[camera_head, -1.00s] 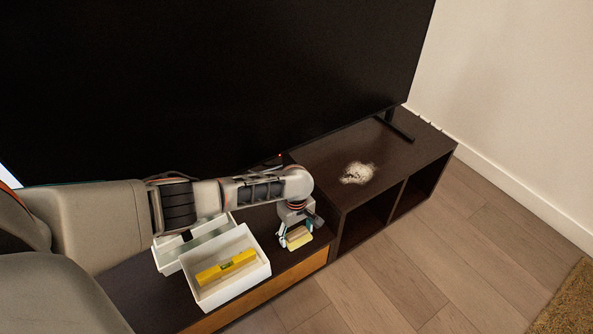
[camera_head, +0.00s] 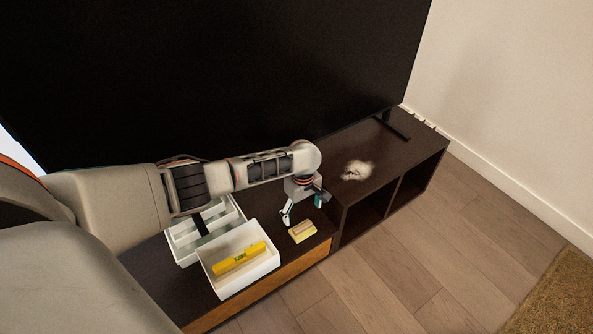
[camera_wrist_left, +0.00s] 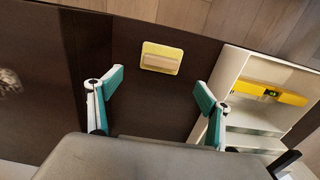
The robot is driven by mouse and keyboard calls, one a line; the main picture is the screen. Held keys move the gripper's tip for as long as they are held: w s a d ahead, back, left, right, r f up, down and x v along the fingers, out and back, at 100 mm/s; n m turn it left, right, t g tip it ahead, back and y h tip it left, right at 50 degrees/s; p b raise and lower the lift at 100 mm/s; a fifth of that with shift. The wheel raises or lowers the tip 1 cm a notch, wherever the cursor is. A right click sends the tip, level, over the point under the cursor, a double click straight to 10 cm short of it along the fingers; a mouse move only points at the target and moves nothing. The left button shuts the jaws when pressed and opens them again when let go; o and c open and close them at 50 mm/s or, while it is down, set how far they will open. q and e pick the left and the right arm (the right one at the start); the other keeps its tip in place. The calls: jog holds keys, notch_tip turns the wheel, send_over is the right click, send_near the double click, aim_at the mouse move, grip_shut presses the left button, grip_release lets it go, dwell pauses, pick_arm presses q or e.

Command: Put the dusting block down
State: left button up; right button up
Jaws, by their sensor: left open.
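The dusting block (camera_head: 302,231), pale yellow with a tan grip on top, lies flat on the lower dark shelf top near its front edge. It also shows in the left wrist view (camera_wrist_left: 161,58), lying beyond the fingertips and apart from them. My left gripper (camera_head: 302,209) is open and empty, just behind and above the block. In the left wrist view its two teal-tipped fingers (camera_wrist_left: 160,84) are spread wide with nothing between them. My right gripper is not in view.
A white box (camera_head: 268,271) holding a yellow spirit level (camera_head: 240,258) stands left of the block, with a white divided tray (camera_head: 193,249) behind it. A pale dust patch (camera_head: 357,170) lies on the higher cabinet at right. A large black screen (camera_head: 230,70) stands behind.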

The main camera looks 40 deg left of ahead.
pick_arm(q)
notch_tip(320, 180, up, 3)
jog(key=shift+s+f+p, duration=0.1)
jog(key=shift+f+p, duration=0.05)
jog(key=shift+p, duration=0.3)
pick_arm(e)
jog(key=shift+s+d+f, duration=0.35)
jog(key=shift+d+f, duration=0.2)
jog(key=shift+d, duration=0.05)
